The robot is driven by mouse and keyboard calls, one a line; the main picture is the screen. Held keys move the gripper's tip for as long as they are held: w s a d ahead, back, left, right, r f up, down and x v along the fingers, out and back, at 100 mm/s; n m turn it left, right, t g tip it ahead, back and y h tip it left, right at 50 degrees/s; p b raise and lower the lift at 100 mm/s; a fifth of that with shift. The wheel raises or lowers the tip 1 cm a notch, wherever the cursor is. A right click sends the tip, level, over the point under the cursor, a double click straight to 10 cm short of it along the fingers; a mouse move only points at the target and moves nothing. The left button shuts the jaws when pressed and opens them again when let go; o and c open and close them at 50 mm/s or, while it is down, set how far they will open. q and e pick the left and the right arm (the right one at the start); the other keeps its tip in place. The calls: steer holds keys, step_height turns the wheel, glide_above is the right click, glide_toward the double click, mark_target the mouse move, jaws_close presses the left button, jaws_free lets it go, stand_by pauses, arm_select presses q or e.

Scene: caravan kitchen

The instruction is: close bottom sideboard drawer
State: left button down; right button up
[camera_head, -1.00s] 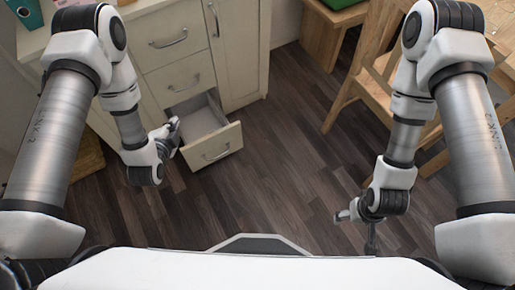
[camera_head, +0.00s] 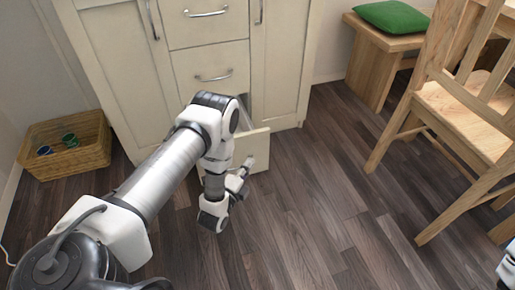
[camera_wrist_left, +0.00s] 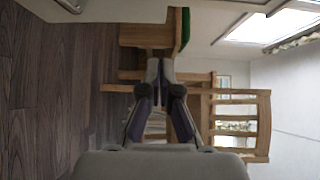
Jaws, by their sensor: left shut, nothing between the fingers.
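The cream sideboard (camera_head: 284,70) stands at the back with its bottom drawer (camera_head: 258,138) pulled out. My left arm hides much of that drawer; the right part of its front and a little of its inside show. My left gripper (camera_head: 248,163) is shut and empty, low in front of the drawer front. I cannot tell whether it touches the front. In the left wrist view the left fingers (camera_wrist_left: 162,72) are together with nothing between them, and the drawer is not clearly seen.
The upper drawers (camera_head: 212,75) are shut. A wicker basket (camera_head: 66,165) with small cups sits on the floor at the left. A wooden chair (camera_head: 470,120) and a bench with a green cushion (camera_head: 392,16) are at the right. The dark floor (camera_head: 330,200) between is clear.

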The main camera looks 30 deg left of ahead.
arm_select(q)
steer(key=b, duration=0.4)
glide_toward(260, 134)
steer(key=w+d, duration=0.3)
steer(key=shift+w+a+f+b, duration=0.25)
steer(key=shift+w+a+b, duration=0.6)
steer(key=shift+w+a, duration=0.3)
steer(key=shift+w+a+r, duration=0.15)
steer(key=shift+w+a, duration=0.2)
steer(key=shift+a, duration=0.15)
steer(key=shift+r, duration=0.1)
arm_select(e)
step_height(260, 134, down, 7)
steer(key=shift+w+r, duration=0.15)
